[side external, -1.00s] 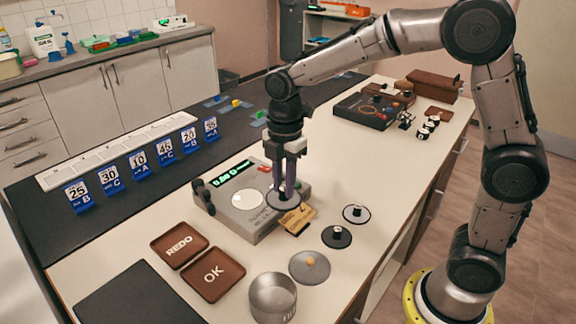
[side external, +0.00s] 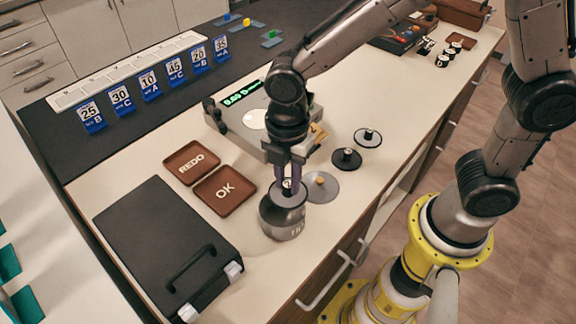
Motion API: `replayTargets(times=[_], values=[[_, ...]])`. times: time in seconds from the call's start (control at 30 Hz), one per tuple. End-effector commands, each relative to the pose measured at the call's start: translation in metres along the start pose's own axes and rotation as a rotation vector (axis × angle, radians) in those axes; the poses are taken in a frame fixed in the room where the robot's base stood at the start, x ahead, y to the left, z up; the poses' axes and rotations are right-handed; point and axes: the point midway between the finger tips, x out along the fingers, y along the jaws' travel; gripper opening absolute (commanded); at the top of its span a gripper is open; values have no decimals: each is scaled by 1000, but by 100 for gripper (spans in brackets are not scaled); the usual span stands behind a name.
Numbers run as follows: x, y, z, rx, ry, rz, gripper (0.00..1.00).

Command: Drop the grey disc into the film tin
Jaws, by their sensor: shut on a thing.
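The film tin (side external: 281,224) is a round grey metal can near the table's front edge. My gripper (side external: 289,182) points down over its mouth, shut on the knob of a grey disc (side external: 287,199). The disc covers most of the tin's opening in the side external view. I cannot tell whether it is just above the rim or slightly inside. The tin's inside is mostly hidden. Another grey disc (side external: 321,191) with a yellow knob lies flat on the table just right of the tin.
A black disc (side external: 346,159) and a dark-rimmed disc (side external: 368,137) lie farther right. A scale (side external: 236,124) stands behind. The REDO tray (side external: 191,163), OK tray (side external: 224,190) and a black case (side external: 165,240) with a handle lie left of the tin.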

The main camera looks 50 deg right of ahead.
Motion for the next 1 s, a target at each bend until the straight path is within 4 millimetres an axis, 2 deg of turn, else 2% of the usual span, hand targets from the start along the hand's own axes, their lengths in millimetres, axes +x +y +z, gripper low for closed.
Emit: replayTargets(times=[0.23, 0.6, 0.63, 0.8, 1.0], values=[[21, 0, 0, 1, 0, -1, 0], [25, 0, 0, 1, 0, 0, 0], [25, 0, 0, 1, 0, 0, 29], [25, 0, 0, 1, 0, 0, 59], [25, 0, 0, 1, 0, 0, 60]])
